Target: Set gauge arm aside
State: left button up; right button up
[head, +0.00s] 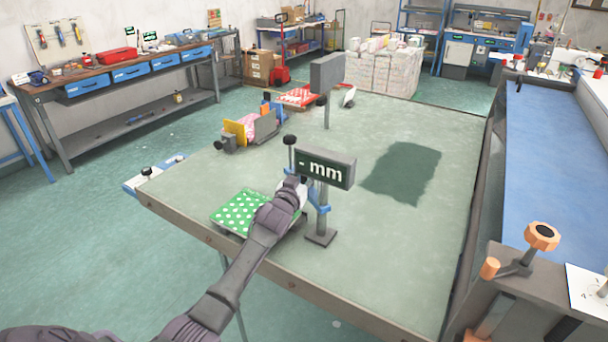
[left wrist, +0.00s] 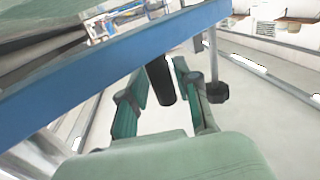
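The gauge stand (head: 320,236) stands upright near the front of the green-topped table, with a dark "- mm" display (head: 325,170) on top. A blue arm piece (head: 318,207) is at its post, below the display. A black ball knob on a thin stem (head: 290,140) rises beside the display. My left gripper (head: 298,188) is at the left side of the stand, partly hidden behind the display. In the left wrist view, its teal-padded fingers (left wrist: 164,78) are apart with a dark cylinder (left wrist: 160,80) between them; firm contact is unclear. My right gripper is not in view.
A green polka-dot pad (head: 236,213) lies left of the stand, close beneath my left arm. A second grey-headed post (head: 327,75), a yellow-and-pink clamped item (head: 253,128) and a red dotted piece (head: 299,97) stand farther back. The table's right side is clear except for a dark patch.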

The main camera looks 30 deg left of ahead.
pick_arm(q)
jog(key=shift+o, duration=0.5)
jog(key=s+d, duration=0.2)
jog(key=s, duration=1)
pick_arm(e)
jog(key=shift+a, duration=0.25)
